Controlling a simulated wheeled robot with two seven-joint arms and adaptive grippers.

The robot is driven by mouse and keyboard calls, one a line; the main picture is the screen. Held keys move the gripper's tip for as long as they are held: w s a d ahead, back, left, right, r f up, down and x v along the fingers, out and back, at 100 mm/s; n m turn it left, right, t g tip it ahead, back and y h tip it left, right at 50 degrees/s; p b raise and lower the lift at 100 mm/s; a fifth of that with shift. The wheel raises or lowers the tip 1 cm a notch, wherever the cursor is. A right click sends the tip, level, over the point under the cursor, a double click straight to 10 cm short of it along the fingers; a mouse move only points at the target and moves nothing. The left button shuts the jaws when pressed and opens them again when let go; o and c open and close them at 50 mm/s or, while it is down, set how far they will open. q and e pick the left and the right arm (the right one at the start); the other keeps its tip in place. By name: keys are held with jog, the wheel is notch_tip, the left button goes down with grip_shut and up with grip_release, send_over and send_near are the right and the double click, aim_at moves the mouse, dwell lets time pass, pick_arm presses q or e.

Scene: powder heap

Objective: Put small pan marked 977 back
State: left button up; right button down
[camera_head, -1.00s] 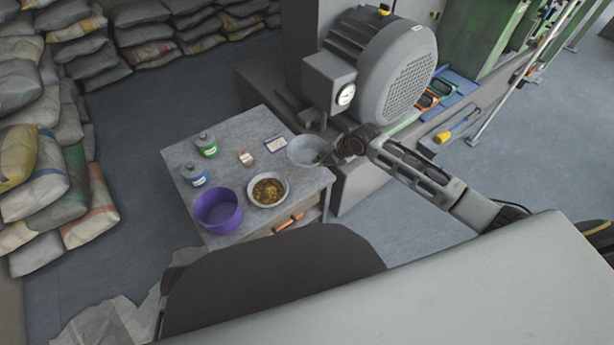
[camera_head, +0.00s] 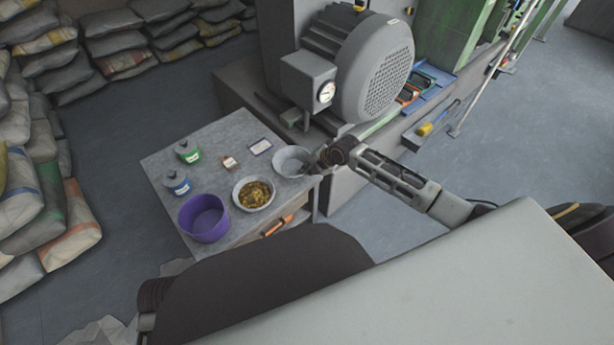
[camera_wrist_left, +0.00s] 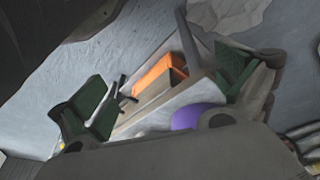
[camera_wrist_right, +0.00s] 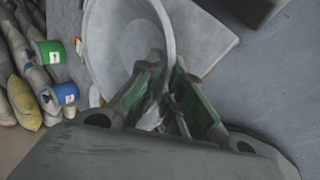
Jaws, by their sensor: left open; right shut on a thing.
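A small grey pan (camera_head: 291,160) is at the right side of the grey table (camera_head: 222,146) in the head view. My right gripper (camera_head: 322,160) is shut on its rim. The pan also shows large in the right wrist view (camera_wrist_right: 112,45), with the fingers of my right gripper (camera_wrist_right: 162,100) on its near edge. It looks empty. The number 977 cannot be read. A second pan (camera_head: 237,195) with brown-yellow contents stands near the table's front edge. My left gripper (camera_wrist_left: 165,95) is open and empty in the left wrist view, with an orange item beyond it.
A large grey motor (camera_head: 365,65) is behind. Sacks are stacked at left.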

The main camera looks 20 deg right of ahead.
jog(key=shift+f, duration=0.2)
notch_tip(320, 180, down, 3)
jog(key=shift+f+b, duration=0.15)
jog(key=shift+b, duration=0.45)
pick_arm(q)
jog(key=shift+s+d+r, duration=0.1)
jog(key=shift+d+r, duration=0.1)
jog(key=shift+r, duration=0.8)
jog(key=shift+f, duration=0.2)
pick_arm(e)
jog(key=shift+f, duration=0.1)
jog(key=c, duration=1.6)
grip_release()
jog(key=shift+o, duration=0.2)
pick_arm(q)
jog(key=shift+r, duration=0.1)
